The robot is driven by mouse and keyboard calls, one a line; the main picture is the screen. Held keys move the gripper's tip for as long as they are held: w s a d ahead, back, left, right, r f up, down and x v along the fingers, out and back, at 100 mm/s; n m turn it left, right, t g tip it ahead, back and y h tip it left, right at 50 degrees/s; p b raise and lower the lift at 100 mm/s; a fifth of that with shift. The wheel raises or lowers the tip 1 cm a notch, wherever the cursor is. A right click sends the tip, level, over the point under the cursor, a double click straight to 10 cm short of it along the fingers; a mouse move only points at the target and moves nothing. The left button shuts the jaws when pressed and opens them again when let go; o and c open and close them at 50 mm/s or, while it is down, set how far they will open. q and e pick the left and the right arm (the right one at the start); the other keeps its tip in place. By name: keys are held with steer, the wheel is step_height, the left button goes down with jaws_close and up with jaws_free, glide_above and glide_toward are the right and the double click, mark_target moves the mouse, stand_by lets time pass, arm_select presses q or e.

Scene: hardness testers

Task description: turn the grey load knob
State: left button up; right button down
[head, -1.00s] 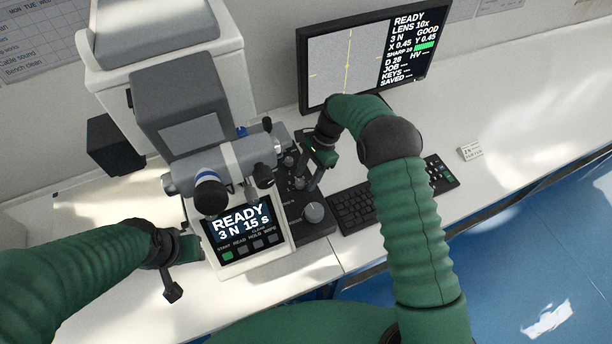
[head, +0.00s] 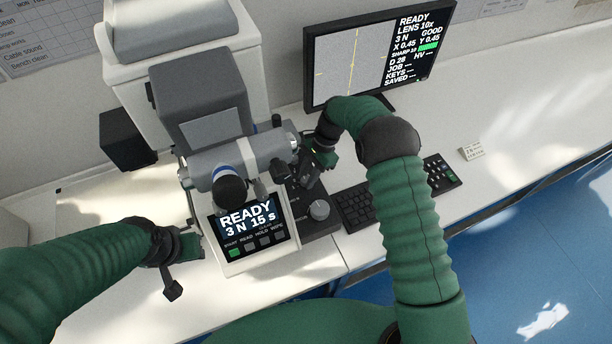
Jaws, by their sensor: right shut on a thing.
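The hardness tester (head: 200,95) stands left of the middle, with a grey cylinder across its head and a front panel (head: 247,217) reading READY, 3 N, 15 s. A round grey knob (head: 319,210) sits on the black control box (head: 318,226) to its right; I cannot tell whether this is the load knob. My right gripper (head: 309,178) is above the back of this box, behind that knob and apart from it. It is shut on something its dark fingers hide. My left gripper (head: 181,268) is open and empty, left of the panel.
A monitor (head: 375,50) stands at the back, also showing READY and 3 N. A black keyboard (head: 356,205) lies right of the control box, partly behind my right arm. A small white card (head: 472,151) stands farther right.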

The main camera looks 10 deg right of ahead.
steer(key=shift+a, duration=0.1)
steer(key=shift+n, duration=0.4)
steer(key=n, duration=0.1)
steer(key=n+g+b, duration=0.1)
steer(key=shift+w+a+f+n, duration=0.1)
steer(key=shift+a+n, duration=0.05)
steer(key=shift+n, duration=0.25)
steer(key=shift+n+g+h+b, duration=0.6)
steer(key=shift+n+h+b, duration=0.3)
steer(key=shift+n, duration=1.2)
steer(key=c, duration=1.4)
jaws_free()
steer(key=shift+o, duration=1.3)
steer(key=shift+a, duration=0.1)
steer(key=shift+r, duration=0.2)
